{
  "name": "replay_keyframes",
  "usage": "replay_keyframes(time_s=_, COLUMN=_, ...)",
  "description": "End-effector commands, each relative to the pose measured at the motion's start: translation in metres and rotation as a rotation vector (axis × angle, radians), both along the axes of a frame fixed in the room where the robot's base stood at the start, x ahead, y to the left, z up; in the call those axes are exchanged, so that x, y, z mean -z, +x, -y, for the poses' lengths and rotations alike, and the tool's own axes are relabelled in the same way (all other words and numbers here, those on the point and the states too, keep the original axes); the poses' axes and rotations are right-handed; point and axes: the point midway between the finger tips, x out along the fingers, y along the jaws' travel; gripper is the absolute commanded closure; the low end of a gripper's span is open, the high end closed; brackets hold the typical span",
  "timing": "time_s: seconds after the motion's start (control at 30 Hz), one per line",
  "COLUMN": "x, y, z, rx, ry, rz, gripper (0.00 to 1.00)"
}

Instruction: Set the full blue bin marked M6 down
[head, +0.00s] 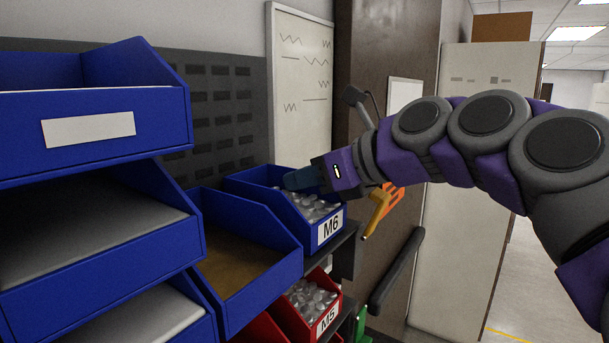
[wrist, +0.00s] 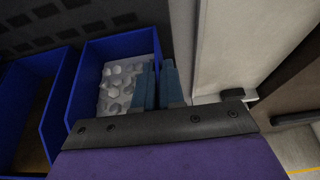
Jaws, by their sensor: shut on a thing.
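The blue bin marked M6 (head: 313,238) is in the middle of the head view, full of clear or silvery small parts, with a white label on its front. It looks level. My gripper (head: 300,179) reaches in from the right and is shut on the bin's right wall. In the wrist view the two blue-grey fingers (wrist: 158,82) stand on either side of that wall, and the bin (wrist: 88,82) with its contents lies to their left. The bin's underside is hidden, so I cannot tell whether it touches the shelf.
An almost empty blue bin (head: 284,273) sits directly left of M6. A red bin marked M5 (head: 301,323) is below. More blue bins (head: 160,117) are stacked at left. A dark slotted panel (head: 222,105) stands behind. A dark shelf edge (head: 345,252) shows right of M6.

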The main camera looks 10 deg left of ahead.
Motion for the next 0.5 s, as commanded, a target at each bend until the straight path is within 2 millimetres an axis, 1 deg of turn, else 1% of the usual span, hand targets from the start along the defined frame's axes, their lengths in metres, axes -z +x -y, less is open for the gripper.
replay_keyframes(time_s=0.17, x=0.002, y=0.0001, z=0.0004, rx=0.001, ry=0.003, rz=0.001, gripper=1.0)
replay_keyframes(time_s=0.2, x=0.0022, y=0.0002, z=0.0003, rx=0.001, ry=0.003, rz=0.001, gripper=0.89)
replay_keyframes(time_s=0.5, x=0.0025, y=0.0007, z=0.0012, rx=0.001, ry=0.002, rz=0.0, gripper=0.61)
